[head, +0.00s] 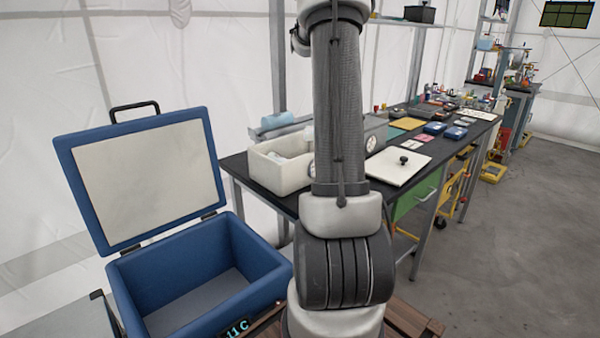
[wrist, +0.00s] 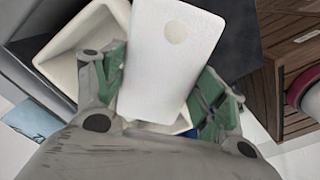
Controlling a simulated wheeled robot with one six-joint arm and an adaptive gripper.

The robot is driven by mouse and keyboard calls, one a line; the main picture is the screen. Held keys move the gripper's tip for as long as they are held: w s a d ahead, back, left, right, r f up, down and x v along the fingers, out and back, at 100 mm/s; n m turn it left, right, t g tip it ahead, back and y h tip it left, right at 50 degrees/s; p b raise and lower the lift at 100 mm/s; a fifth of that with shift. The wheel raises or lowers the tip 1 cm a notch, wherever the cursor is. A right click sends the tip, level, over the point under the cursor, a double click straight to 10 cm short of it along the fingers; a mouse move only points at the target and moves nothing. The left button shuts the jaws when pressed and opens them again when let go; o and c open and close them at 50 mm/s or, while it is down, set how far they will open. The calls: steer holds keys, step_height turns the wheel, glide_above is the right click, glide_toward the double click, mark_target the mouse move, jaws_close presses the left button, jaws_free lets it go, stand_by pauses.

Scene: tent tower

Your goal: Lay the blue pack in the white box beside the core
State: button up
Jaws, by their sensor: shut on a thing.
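My gripper (wrist: 160,82) is shut on a flat, rounded slab, which I take to be the blue pack (wrist: 165,65). It looks almost white in the wrist view, with a pale round spot near its far end. Green fingertips press its two sides. The white box (wrist: 62,62) lies below and behind the pack, and the pack covers much of its opening. In the head view, the white box (head: 262,172) stands open on the dark bench, with a whitish thing inside that may be the core. My arm hides my gripper there.
A blue cooler (head: 250,262) with its lid up stands at the left. A white lid with a black knob (head: 398,166) lies on the bench right of the box. Several tools and small cases lie farther along. A wooden crate (wrist: 290,75) is at the right in the wrist view.

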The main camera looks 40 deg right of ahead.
steer(key=w+d+r+m, duration=0.3)
steer(key=w+r+m, duration=0.1)
steer(key=w+m, duration=0.5)
steer(key=shift+n, duration=0.3)
steer(key=f, duration=1.2)
steer(key=w+f, duration=0.1)
steer(key=f, duration=0.5)
steer(key=shift+w+a, duration=0.1)
steer(key=shift+f, duration=0.15)
steer(key=o, duration=1)
steer(key=shift+o, duration=0.2)
